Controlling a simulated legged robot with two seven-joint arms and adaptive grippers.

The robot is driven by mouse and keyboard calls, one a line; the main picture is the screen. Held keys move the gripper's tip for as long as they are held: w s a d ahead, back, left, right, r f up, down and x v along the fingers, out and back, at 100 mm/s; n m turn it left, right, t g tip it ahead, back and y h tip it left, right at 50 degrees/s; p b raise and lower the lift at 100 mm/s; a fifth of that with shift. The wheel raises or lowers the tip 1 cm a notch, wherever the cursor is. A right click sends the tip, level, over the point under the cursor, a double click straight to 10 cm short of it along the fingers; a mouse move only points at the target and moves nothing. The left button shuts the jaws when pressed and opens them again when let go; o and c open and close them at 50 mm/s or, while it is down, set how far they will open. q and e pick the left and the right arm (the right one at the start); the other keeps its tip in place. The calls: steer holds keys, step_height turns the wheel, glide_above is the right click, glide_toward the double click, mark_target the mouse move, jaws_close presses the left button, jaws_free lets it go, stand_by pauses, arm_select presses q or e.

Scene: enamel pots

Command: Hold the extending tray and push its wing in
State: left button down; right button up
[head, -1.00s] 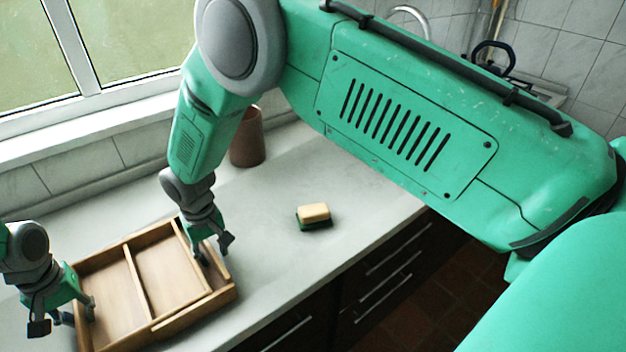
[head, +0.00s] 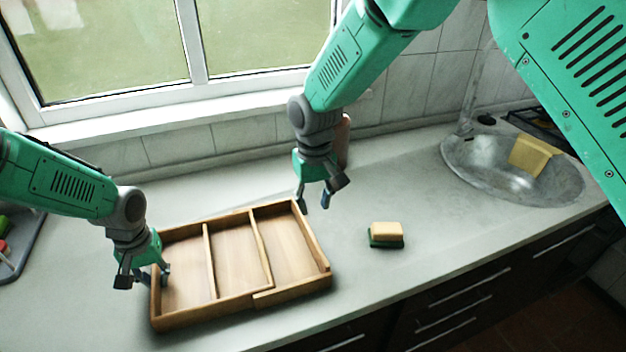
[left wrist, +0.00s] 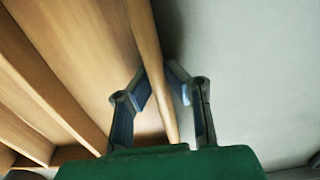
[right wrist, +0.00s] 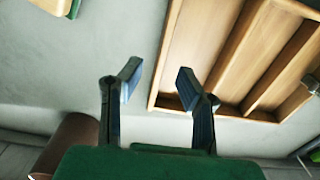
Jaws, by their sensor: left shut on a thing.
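The wooden tray (head: 200,315) lies on the counter with its wing (head: 295,289) drawn out at the right, leaving a wide right compartment. My left gripper (head: 146,279) is shut on the tray's left end wall; the left wrist view shows a finger on each side of this wall (left wrist: 150,65). My right gripper (head: 314,198) is open and empty by the wing's far right corner. In the right wrist view its fingers (right wrist: 158,78) are apart, with the tray corner (right wrist: 160,100) beside one fingertip. Whether that finger touches the wing, I cannot tell.
A sponge (head: 386,235) lies on the counter right of the tray. A brown cup (head: 342,140) stands behind my right gripper. A metal sink (head: 480,165) with a yellow item (head: 532,155) is at the right. The window wall bounds the back.

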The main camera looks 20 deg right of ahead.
steer(key=s+d+f+h, duration=0.1)
steer(key=s+d+f, duration=0.2)
steer(key=d+f, duration=0.25)
steer(key=s+f+m, duration=0.1)
steer(key=s+f, duration=0.1)
steer(key=s, duration=0.3)
steer(key=s+d+f+m+g, duration=0.1)
steer(key=s+f+m, duration=0.1)
steer(key=s, duration=0.3)
steer(key=s+d+f+m+g+y, duration=0.1)
steer(key=s, duration=0.4)
steer(key=shift+s+f, duration=0.1)
steer(key=shift+f, duration=0.3)
steer(key=s+f, duration=0.5)
steer(key=s, duration=0.2)
steer(key=shift+s+a+f+n+y, duration=0.15)
steer(key=shift+s+a+n+y, duration=0.15)
steer(key=shift+a+n, duration=0.1)
